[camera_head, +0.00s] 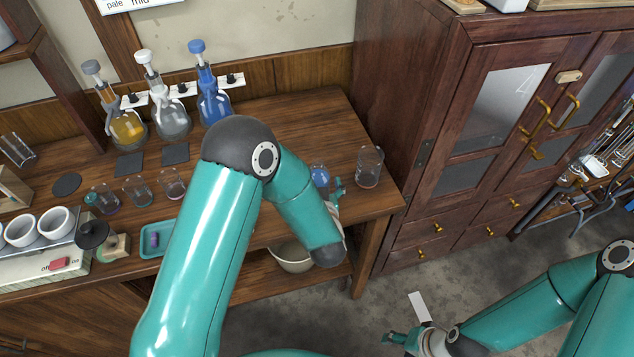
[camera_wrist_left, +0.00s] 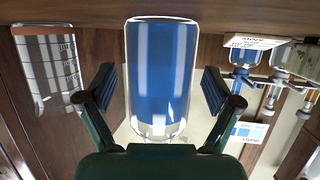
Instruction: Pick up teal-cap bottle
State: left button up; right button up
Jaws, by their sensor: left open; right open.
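My left gripper (camera_head: 330,192) is low over the right part of the bench, partly hidden by its own arm. In the left wrist view its open fingers (camera_wrist_left: 160,92) stand on either side of a clear vessel with blue contents (camera_wrist_left: 160,70), with gaps on both sides. That vessel (camera_head: 320,175) also shows in the head view, close to the gripper; I cannot make out a teal cap on it. A small glass vessel (camera_head: 106,200) with a teal spot at its left end is on the bench at the left. My right gripper (camera_head: 405,341) is open and empty, over the floor.
A clear beaker (camera_head: 369,167) stands right of the left gripper, near the bench's right edge; it also shows in the left wrist view (camera_wrist_left: 48,65). Yellow, clear and blue flasks (camera_head: 213,105) stand at the back. A teal tray (camera_head: 152,253) is left of my arm. A cabinet (camera_head: 440,120) borders the right.

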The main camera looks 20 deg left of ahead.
pick_arm(q)
jog(key=c, duration=1.5)
jog(key=shift+c, duration=1)
jog(key=shift+r, duration=0.3)
